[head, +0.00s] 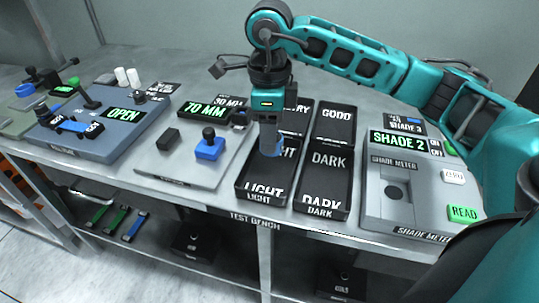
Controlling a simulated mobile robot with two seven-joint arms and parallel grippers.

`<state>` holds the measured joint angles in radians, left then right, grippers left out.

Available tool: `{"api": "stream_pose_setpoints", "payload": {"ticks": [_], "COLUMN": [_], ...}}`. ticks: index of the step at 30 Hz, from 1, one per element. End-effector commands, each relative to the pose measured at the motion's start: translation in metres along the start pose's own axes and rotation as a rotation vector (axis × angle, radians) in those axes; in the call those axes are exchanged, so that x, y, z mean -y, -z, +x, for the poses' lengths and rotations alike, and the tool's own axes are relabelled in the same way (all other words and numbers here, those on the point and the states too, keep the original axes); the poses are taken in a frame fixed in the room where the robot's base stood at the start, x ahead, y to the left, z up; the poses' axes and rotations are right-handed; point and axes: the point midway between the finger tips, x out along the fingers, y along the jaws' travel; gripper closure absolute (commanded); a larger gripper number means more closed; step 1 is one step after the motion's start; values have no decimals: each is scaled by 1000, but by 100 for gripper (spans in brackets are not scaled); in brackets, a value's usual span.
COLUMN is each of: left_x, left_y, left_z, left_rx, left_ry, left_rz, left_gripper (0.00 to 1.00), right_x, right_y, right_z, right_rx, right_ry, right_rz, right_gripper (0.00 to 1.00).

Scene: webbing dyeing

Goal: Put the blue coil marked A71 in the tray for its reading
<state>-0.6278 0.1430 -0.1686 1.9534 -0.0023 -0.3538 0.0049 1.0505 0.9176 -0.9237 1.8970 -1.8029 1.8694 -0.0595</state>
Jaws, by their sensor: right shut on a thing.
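My right gripper (268,133) points down over the front left tray, marked LIGHT (257,197). The coil's A71 mark cannot be read. The coil is over the back part of the LIGHT tray; I cannot tell whether it touches the tray. The tray marked DARK (324,210) is just right of it and looks empty. The shade meter (376,208) has a green display (397,142) reading SHADE 2. My left gripper is not in view.
Behind are a tray marked GOOD (334,124) and another partly hidden by my gripper. Left stands a gauge with a 70 MM display (205,110) and a blue block (209,149). Farther left is a device reading OPEN (123,113). Coloured strips (116,220) lie on the lower shelf.

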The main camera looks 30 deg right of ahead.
Motion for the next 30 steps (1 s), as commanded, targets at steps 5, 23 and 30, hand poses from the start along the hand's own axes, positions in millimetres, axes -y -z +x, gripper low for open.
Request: {"api": "stream_pose_setpoints", "payload": {"ticks": [5, 23, 30], "left_x": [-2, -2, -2], "left_y": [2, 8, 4], "left_z": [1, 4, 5], "left_rx": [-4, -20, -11], "left_ry": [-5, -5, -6], "left_rz": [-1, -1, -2], "left_gripper": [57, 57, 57], "right_x": [0, 0, 0], "right_y": [0, 0, 0], "right_z": [15, 58, 60], "right_rx": [-1, 1, 0], "right_ry": [0, 1, 0], "right_rz": [-1, -2, -2], "right_gripper": [87, 87, 43]}}
